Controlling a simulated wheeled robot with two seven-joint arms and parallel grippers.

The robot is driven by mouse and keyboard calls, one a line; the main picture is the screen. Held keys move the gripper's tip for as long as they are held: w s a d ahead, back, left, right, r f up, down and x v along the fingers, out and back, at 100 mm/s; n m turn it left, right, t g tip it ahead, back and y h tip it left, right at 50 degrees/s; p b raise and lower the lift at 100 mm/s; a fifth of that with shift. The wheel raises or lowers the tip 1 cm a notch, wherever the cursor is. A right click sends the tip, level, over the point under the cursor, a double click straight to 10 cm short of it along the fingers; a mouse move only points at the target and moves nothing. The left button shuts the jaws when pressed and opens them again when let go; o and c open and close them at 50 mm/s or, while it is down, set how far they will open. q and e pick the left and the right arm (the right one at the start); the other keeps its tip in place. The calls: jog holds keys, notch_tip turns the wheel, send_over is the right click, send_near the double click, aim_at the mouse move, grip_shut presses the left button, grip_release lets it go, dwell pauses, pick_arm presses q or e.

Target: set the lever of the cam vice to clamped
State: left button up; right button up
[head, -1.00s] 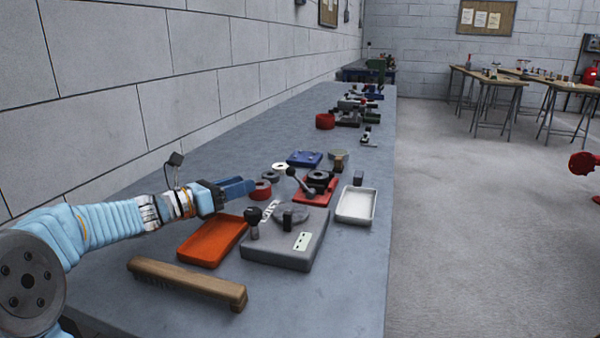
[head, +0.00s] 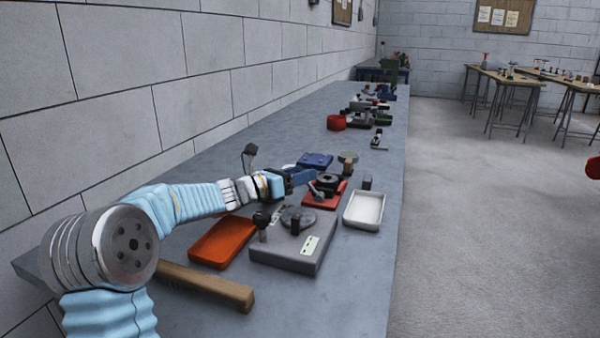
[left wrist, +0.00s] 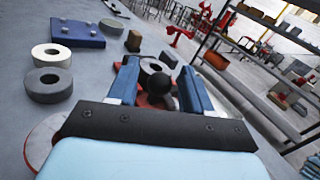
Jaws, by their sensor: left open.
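The cam vice appears to be the red-based fixture (head: 311,201) on the bench, with a dark round part on top and a grey lever (head: 318,191). In the left wrist view the lever's black ball knob (left wrist: 162,91) sits between the two blue fingers of my left gripper (left wrist: 160,76). The fingers are spread, with gaps beside the ball. In the head view my left gripper (head: 308,177) reaches in from the left over the lever end and hides the knob. My right gripper is not in view.
A grey block (head: 287,259) with another black-knobbed lever stands in front, next to an orange tray (head: 222,243) and a wooden-backed brush (head: 205,286). A white tray (head: 364,211) is at the right, a blue plate (head: 315,160) behind.

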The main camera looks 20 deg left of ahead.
pick_arm(q)
jog(key=shift+w, duration=0.1)
grip_shut()
dwell(0.4)
